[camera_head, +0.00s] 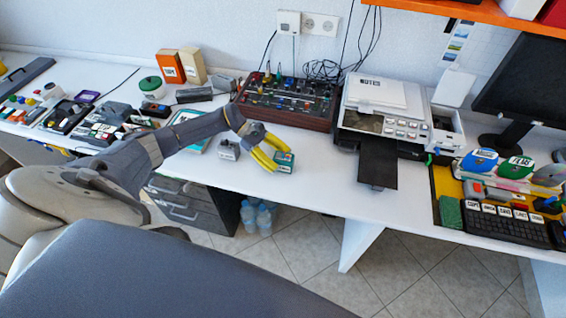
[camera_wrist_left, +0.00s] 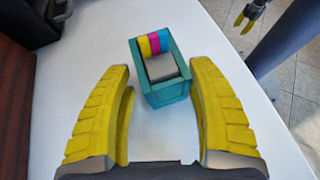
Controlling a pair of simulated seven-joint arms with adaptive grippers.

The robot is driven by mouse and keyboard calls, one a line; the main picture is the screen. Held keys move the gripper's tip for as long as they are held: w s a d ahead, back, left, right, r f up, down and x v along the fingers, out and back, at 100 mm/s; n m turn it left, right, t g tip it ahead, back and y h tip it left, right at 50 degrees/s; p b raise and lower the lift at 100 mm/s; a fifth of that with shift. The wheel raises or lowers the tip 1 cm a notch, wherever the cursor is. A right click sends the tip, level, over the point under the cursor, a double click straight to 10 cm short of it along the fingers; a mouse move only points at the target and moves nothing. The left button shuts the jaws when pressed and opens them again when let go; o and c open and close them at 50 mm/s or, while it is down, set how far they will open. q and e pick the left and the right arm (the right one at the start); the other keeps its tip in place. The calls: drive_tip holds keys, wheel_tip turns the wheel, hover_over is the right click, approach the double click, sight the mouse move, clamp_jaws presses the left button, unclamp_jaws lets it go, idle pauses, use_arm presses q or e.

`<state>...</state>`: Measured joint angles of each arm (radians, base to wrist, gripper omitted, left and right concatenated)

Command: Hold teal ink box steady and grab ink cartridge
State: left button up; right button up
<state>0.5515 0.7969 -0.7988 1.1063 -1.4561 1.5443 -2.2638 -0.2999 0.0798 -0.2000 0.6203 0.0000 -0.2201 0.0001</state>
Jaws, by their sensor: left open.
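The teal ink box (camera_wrist_left: 168,93) stands open at the top on the white table, just beyond and between my left fingers in the left wrist view. Inside it is a grey ink cartridge (camera_wrist_left: 161,67) with yellow, magenta and blue stripes at its far side. My left gripper (camera_wrist_left: 163,110) is open, one yellow finger on each side, with gaps to the box. Yellow fingers of my right gripper (camera_wrist_left: 246,20) show small at the upper right of the wrist view.
A printer (camera_head: 385,115) with a black tray stands right of the box, and a control panel (camera_head: 290,100) behind it. A small dark grey object (camera_head: 228,150) is just left of the gripper.

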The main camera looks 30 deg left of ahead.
use_arm(q)
drive_tip(key=shift+d+f, duration=0.25)
drive_tip(key=shift+d, duration=0.2)
drive_tip(key=shift+o, duration=0.2)
drive_tip(key=c, duration=0.7)
drive_tip(key=shift+c, duration=0.2)
